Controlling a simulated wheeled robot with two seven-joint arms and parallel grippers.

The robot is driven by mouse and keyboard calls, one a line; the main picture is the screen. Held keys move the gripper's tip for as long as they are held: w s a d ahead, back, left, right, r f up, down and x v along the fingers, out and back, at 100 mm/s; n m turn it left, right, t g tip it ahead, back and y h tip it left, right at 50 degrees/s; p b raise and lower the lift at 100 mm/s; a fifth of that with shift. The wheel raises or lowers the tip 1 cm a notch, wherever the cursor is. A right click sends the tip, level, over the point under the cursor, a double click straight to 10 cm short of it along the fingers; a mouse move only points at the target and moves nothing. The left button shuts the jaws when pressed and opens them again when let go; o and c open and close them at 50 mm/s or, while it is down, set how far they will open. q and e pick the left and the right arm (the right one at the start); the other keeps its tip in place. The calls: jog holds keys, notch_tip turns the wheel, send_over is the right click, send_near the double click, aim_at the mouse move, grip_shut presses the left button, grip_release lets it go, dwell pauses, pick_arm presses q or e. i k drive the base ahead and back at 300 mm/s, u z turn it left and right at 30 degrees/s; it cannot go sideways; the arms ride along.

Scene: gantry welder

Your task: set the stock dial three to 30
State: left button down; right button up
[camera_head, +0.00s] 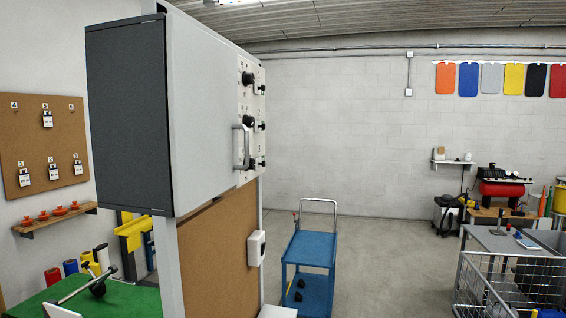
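A tall cabinet (205,95) stands left of centre, with a dark grey side (127,115). Its control panel (245,102) is seen very obliquely at the cabinet's right side. Several black knobs stick out of the panel, among them an upper knob (248,78), a middle knob (248,121) and a lower knob (251,163). A pale upright handle (240,147) stands among them. The labels and scales are too small and slanted to read, so I cannot tell which knob is stock dial three or where it points. Neither of my grippers is in view.
A blue cart (309,248) stands right of the cabinet on open concrete floor (385,260). A wire cage (510,285) and a grey table (500,240) are at the right. A green-topped table (125,300) and a cork board (45,145) with hanging tags are at the left.

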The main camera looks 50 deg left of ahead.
aim_at(252, 164)
jog(key=i, duration=1.55)
jog(key=u, duration=3.9)
